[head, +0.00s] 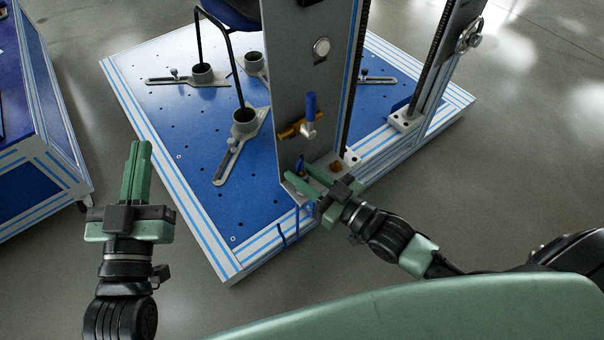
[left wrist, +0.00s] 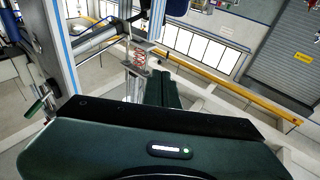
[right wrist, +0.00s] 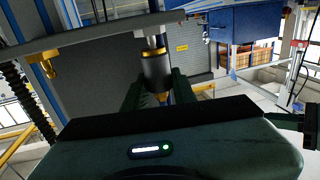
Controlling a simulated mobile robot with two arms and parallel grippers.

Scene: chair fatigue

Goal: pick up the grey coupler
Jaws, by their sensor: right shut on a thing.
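The grey coupler (right wrist: 156,70) shows in the right wrist view as a dark grey cylinder with gold rings, upright between the two green fingers. My right gripper (head: 299,174) is shut on it, close to the foot of the grey upright plate (head: 308,90). In the head view the coupler is mostly hidden by the fingers. I cannot tell whether it is still joined to the fitting above it. My left gripper (head: 138,165) is shut and empty over the floor, left of the blue platform (head: 185,125); its fingers lie side by side.
A blue-handled brass valve (head: 309,120) sits on the plate above my right gripper. Grey clamp feet (head: 240,150) stand on the platform. Blue hoses (head: 292,232) hang at its front edge. A blue cabinet (head: 50,110) stands at left. The floor at right is clear.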

